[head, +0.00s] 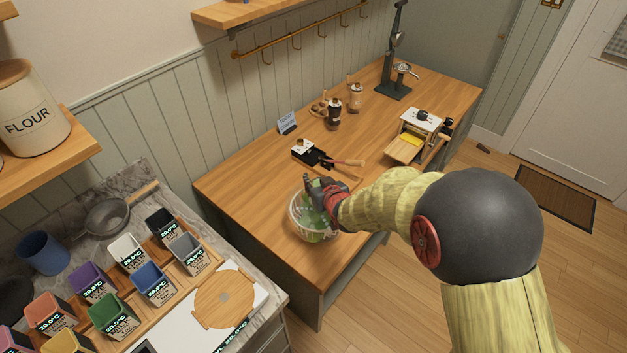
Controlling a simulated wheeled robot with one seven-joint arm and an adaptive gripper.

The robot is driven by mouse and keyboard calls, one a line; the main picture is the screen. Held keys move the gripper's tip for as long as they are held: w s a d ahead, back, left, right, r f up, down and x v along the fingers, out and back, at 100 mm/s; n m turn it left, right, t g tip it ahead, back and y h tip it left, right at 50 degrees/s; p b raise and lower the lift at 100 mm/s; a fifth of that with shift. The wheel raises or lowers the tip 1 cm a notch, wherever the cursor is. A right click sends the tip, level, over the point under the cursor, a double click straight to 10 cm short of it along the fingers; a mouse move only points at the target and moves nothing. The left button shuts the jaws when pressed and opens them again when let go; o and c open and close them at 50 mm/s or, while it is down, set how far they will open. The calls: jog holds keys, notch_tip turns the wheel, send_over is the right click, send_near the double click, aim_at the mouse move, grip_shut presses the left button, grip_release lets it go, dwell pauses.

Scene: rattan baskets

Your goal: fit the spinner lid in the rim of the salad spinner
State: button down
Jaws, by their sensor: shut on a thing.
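The salad spinner (294,220) stands on the wooden counter near its front left corner. It is a pale, round bowl with a light rim. A translucent green spinner lid (315,222) shows at the bowl's top, partly covered by my gripper. My gripper (313,190) comes in from the right, over the bowl, and is shut on the lid. My arm and the gripper hide the right part of the rim. From this view I cannot tell whether the lid is level or seated in the rim.
Behind the spinner lies a dark tool with a wooden handle (345,162). Two grinders (334,114) and a small sign (287,123) stand further back. Coloured bins (112,315) fill the marble counter at lower left. Bare wood lies left of the spinner.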

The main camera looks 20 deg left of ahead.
jog(key=shift+f, duration=0.15)
jog(key=c, duration=1.3)
grip_release()
jog(key=shift+o, duration=0.2)
jog(key=shift+s, duration=0.1)
jog(key=v, duration=1.1)
jog(key=shift+s+d+r, duration=0.2)
jog(key=shift+s+d, duration=0.05)
